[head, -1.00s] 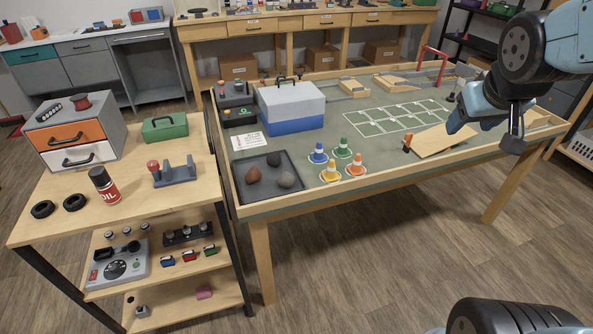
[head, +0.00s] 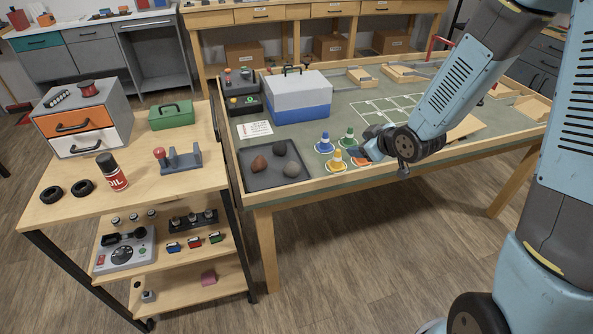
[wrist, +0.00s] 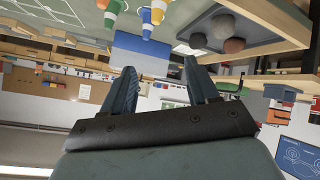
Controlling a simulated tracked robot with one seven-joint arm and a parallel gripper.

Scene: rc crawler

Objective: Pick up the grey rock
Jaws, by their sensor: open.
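The grey rock (head: 291,169) lies at the right front of a dark tray (head: 250,180) on the green-topped table. A reddish-brown rock (head: 259,163) is left of it and a dark rock (head: 280,147) behind it. In the upside-down wrist view the grey rock (wrist: 219,27) shows at the top right, beyond the fingers. The gripper (wrist: 158,75) is open there, with nothing between its fingers.
Small cones (head: 325,143) stand between the tray and my gripper. A grey and blue box (head: 297,112) stands behind the tray. The table has a raised wooden rim (head: 300,187). A cart (head: 130,205) with drawers, tools and an oil can stands to the left.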

